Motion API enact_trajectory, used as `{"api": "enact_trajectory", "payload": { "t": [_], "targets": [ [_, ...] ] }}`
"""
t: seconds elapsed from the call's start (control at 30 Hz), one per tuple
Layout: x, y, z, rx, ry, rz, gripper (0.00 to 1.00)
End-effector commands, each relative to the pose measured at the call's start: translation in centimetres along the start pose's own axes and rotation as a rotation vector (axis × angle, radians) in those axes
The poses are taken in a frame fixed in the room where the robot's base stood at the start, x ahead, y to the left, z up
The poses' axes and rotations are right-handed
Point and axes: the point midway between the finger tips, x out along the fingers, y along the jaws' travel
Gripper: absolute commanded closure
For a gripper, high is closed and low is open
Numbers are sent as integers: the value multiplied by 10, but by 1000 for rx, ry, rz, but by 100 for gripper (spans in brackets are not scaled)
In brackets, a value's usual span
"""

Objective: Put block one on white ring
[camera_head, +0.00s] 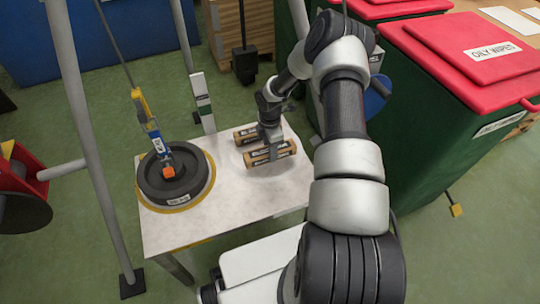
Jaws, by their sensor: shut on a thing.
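Two brown blocks with dark labels are at the table's right end. The front block (259,157) has my gripper (272,148) around its middle, shut on it. The gripper hides part of it, and I cannot tell whether it touches the table. The rear block (243,136) lies just behind, partly hidden by my gripper. The labels are too small to read, so I cannot tell which is block one. A dark round turntable (151,190) sits at the table's left, with a pale, yellow-edged ring (208,187) around it. No other white ring is clear.
A small orange piece (168,172) is at the turntable's middle, below a slanting yellow and blue rod (148,121). The pale tabletop (235,205) is clear between turntable and blocks. Grey posts (82,105) stand left. Green bins with red lids (470,55) stand right.

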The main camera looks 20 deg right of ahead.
Motion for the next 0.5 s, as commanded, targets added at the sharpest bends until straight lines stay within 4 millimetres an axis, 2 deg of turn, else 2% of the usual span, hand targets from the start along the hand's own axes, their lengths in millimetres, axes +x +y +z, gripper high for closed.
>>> {"api": "enact_trajectory", "payload": {
  "t": [0.03, 0.17, 0.5],
  "targets": [
    [11, -1, 0, 0, 1, -2, 93],
    [28, -1, -1, 0, 1, -2, 93],
    [31, 0, 0, 0, 0, -1, 93]
  ]
}}
